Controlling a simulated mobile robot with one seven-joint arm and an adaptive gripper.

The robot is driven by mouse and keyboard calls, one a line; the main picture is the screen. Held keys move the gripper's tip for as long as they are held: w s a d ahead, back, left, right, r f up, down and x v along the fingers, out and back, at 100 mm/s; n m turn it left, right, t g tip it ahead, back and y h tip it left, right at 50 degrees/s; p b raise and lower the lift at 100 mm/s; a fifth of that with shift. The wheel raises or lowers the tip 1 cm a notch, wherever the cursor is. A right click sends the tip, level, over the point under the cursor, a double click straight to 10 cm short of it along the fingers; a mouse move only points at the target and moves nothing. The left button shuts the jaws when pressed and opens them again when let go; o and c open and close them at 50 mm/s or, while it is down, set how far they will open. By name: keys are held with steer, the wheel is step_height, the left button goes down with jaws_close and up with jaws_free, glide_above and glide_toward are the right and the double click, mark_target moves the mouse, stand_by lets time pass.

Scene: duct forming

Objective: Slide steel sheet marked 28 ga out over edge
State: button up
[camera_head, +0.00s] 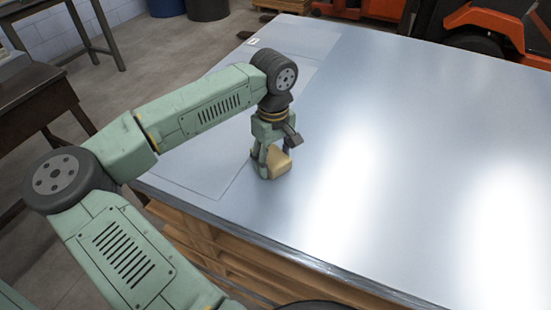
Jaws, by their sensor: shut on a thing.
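A thin grey steel sheet (200,169) lies flat on the left part of the metal-topped table (420,120). A small white label (252,41) shows at its far left; its writing is too small to read. Another edge line crosses near the far end, and I cannot tell whether it belongs to a second sheet. My gripper (268,165) points down by the sheet's right edge, low over the table top. It is shut on a tan block (280,162). The block's underside is hidden, so I cannot tell whether it touches the surface. My arm hides part of the sheet.
The table's near edge (300,258) runs from left to lower right, above wooden shelving. The table top right of my gripper is bare and shiny. A dark workbench (35,105) stands at the left.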

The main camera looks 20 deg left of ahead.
mark_target(248, 157)
steer(key=shift+a, duration=0.1)
steer(key=shift+a+f+b, duration=0.1)
steer(key=shift+a+b, duration=0.25)
steer(key=shift+a, duration=0.85)
steer(key=shift+a+f+b, duration=0.1)
steer(key=shift+a+b, duration=0.2)
steer(key=shift+a, duration=0.95)
steer(key=shift+w+a, duration=0.1)
steer(key=shift+a, duration=0.9)
